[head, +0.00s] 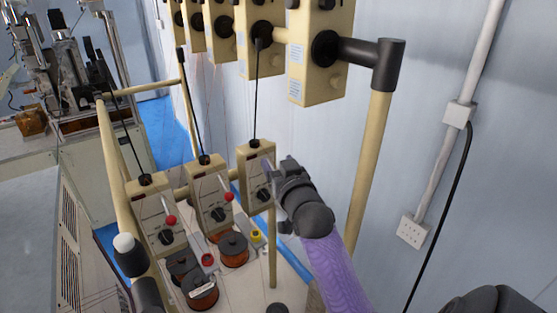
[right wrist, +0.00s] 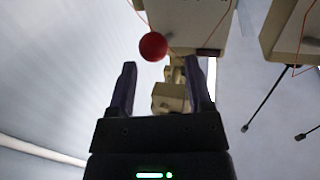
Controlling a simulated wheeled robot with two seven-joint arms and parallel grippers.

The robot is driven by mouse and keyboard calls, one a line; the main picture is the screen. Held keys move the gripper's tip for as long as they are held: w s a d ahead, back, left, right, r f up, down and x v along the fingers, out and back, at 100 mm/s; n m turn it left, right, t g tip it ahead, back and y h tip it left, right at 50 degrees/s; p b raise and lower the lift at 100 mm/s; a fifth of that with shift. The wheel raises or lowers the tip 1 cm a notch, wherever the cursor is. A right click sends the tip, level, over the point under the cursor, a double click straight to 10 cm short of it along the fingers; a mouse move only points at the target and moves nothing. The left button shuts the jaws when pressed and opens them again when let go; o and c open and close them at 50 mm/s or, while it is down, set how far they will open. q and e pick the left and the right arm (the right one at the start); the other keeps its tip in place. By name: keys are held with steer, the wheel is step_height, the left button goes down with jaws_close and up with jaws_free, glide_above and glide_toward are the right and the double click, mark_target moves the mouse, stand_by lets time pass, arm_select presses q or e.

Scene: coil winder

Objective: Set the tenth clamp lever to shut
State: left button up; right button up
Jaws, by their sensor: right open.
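Three cream tension boxes stand in a row in the head view: a left one (head: 150,205), a middle one (head: 208,190) and a right one (head: 255,165). The left box has a lever with a red ball (head: 171,220), and the middle box has one too (head: 228,197). No red ball shows on the right box, where my gripper covers part of it. My right gripper (head: 276,178) is open beside that box. In the right wrist view a red lever ball (right wrist: 153,46) lies just beyond the open fingertips (right wrist: 160,75). I cannot tell which lever is the tenth. My left gripper is out of view.
A row of cream boxes (head: 318,75) hangs above, on a frame with a thick cream post (head: 368,160) close to my right arm. Dark spools (head: 233,248) sit below the boxes. A white wall with a socket (head: 412,231) stands at right.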

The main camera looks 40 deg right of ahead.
jaws_close()
stand_by(0.3)
stand_by(1.1)
jaws_free()
steer(key=b+v, duration=0.2)
steer(key=v, duration=0.7)
steer(key=shift+s, duration=0.4)
